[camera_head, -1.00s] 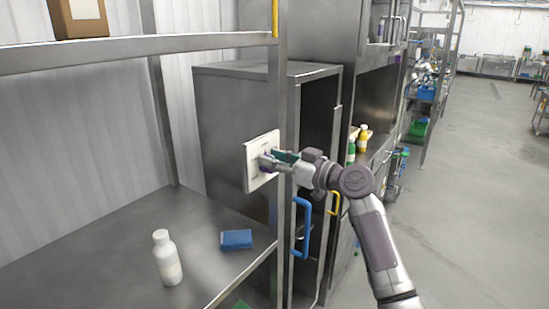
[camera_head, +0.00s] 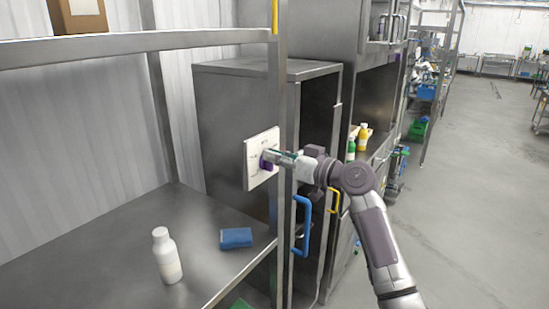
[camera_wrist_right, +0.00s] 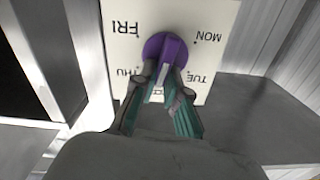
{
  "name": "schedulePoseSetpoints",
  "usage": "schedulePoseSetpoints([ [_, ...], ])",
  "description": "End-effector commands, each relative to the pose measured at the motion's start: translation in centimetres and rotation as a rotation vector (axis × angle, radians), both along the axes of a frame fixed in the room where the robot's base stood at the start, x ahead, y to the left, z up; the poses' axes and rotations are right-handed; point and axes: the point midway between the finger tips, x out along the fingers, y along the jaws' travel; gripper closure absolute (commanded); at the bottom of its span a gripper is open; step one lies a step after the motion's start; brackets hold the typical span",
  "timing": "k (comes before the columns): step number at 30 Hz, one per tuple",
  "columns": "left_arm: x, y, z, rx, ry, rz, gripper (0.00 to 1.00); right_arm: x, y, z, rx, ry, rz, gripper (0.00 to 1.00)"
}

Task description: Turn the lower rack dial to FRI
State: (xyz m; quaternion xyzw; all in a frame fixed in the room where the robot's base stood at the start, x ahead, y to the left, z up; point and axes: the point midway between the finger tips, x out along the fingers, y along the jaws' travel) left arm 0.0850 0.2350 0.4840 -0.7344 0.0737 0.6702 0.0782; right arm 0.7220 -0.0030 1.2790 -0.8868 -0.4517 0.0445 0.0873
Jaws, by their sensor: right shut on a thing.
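The white dial plate (camera_head: 250,160) is fixed at the rack's post, beside the cabinet. Its purple dial (camera_wrist_right: 172,46) shows in the right wrist view, where the lettering is upside down. FRI (camera_wrist_right: 124,28) is at upper left, MON at upper right, TUE and THU lower down. My right gripper (camera_wrist_right: 163,82) is shut on the dial's grip, its fingers at the lower side of the purple disc in that view. The fingers hide part of the dial and plate, and I cannot tell which day it points to. My left gripper is not in view.
A white bottle (camera_head: 167,257) and a blue sponge-like block (camera_head: 236,238) stand on the lower shelf (camera_head: 110,262). The dark cabinet (camera_head: 235,115) with a blue handle (camera_head: 302,228) is close beside my right arm. The floor at right is open.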

Motion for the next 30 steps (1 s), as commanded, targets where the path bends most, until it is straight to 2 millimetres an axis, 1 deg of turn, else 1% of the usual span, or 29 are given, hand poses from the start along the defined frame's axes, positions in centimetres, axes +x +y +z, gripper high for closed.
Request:
schedulePoseSetpoints([
  [6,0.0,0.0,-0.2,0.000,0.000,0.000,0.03,0.3,-0.2,-0.2,0.115,0.161,0.000,1.00],
  [14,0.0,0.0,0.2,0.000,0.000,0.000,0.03,0.6,-0.5,-0.3,0.261,0.363,-0.001,1.00],
  [23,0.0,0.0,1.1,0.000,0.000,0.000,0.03,0.9,-0.6,-0.5,0.430,0.593,0.000,1.00],
  [30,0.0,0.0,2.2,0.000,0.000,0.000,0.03,1.1,-0.8,-0.9,0.564,0.778,-0.001,1.00],
])
